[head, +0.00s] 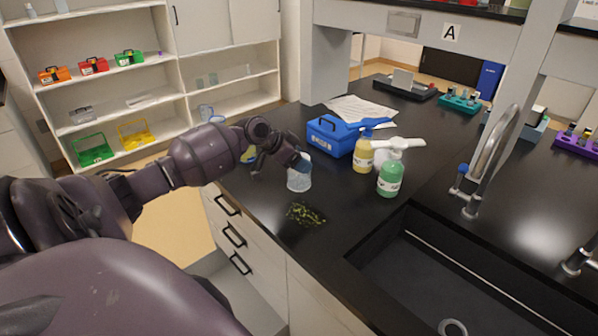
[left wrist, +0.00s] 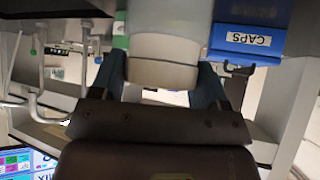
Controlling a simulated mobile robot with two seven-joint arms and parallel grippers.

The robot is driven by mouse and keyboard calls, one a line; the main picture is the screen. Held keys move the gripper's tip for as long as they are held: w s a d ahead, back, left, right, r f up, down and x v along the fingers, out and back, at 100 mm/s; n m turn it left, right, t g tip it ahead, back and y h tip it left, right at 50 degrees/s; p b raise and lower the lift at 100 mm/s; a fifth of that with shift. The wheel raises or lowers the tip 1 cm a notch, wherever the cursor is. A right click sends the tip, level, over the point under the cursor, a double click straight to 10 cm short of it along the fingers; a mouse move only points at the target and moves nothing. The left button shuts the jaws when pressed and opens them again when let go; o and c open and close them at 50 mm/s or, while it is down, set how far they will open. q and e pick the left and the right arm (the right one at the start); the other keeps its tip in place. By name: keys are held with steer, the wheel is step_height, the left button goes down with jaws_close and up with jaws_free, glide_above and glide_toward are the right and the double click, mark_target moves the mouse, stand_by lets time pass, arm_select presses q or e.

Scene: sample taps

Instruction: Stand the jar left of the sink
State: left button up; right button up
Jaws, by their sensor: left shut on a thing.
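The jar (head: 299,180) is whitish and translucent and looks upright, over the counter to the left of the sink (head: 425,262). My left gripper (head: 303,162) is shut on the jar near its upper part. In the left wrist view the pale jar (left wrist: 164,62) sits between the two fingers of the gripper (left wrist: 168,82). I cannot tell whether the jar's base touches the counter. My right gripper is not in view.
A patch of green bits (head: 305,214) lies in front of the jar. A blue toolbox (head: 335,136), a yellow bottle (head: 363,155) and a green pump bottle (head: 390,178) stand behind and right. The tap (head: 490,160) rises behind the sink. Counter between patch and sink is bare.

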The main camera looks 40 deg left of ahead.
arm_select(q)
step_height(320, 180, down, 4)
steer(key=shift+f, duration=0.25)
steer(key=o, duration=1.1)
steer(key=shift+o, duration=0.2)
steer(key=shift+s+a, duration=0.1)
steer(key=v, duration=1.2)
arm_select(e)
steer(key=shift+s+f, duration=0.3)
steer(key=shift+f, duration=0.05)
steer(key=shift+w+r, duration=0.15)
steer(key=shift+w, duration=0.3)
